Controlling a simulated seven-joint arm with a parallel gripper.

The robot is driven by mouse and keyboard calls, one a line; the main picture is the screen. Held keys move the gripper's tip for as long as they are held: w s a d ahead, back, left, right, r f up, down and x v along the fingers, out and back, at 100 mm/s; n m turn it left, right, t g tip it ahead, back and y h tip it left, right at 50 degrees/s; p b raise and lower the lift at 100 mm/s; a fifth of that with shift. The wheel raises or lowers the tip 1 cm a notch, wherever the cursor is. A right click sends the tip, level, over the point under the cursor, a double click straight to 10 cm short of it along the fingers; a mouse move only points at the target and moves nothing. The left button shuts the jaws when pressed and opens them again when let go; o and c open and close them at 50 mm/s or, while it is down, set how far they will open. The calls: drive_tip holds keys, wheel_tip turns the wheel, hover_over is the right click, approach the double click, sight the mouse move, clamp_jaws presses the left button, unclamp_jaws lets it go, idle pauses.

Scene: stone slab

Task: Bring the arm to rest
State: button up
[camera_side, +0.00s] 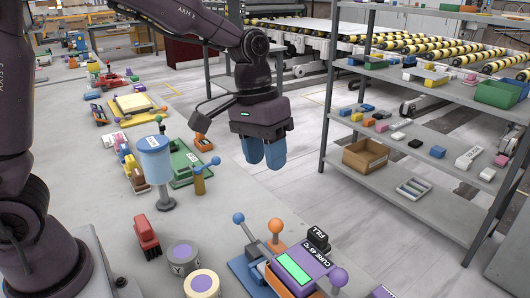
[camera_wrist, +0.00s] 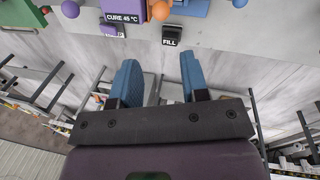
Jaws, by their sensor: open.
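The gripper is open and empty. It touches nothing that I can see. A purple box with a green screen (camera_side: 296,270), labelled "CURE 45 °C", sits on the slab in front of it.
A black block labelled "FILL" (camera_side: 318,238) stands beside the purple box. A blue cylinder on a stand (camera_side: 155,160), a green device (camera_side: 190,163), a red piece (camera_side: 146,236) and round tubs (camera_side: 202,284) stand on the slab. Metal shelves (camera_side: 420,150) with parts stand at right.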

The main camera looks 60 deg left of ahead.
drive_tip(key=s+a+r+m+t+y, duration=0.1)
drive_tip(key=s+a+r+t, duration=0.1)
drive_tip(key=s, duration=0.6)
drive_tip(key=s+a+r+m+t+y, duration=0.1)
drive_tip(key=s+a+r+t, duration=0.2)
drive_tip(key=s, duration=0.5)
drive_tip(key=shift+s+a+r, duration=0.4)
drive_tip(key=shift+a+r, duration=0.15)
drive_tip(key=shift+r, duration=0.3)
drive_tip(key=shift+c, duration=0.4)
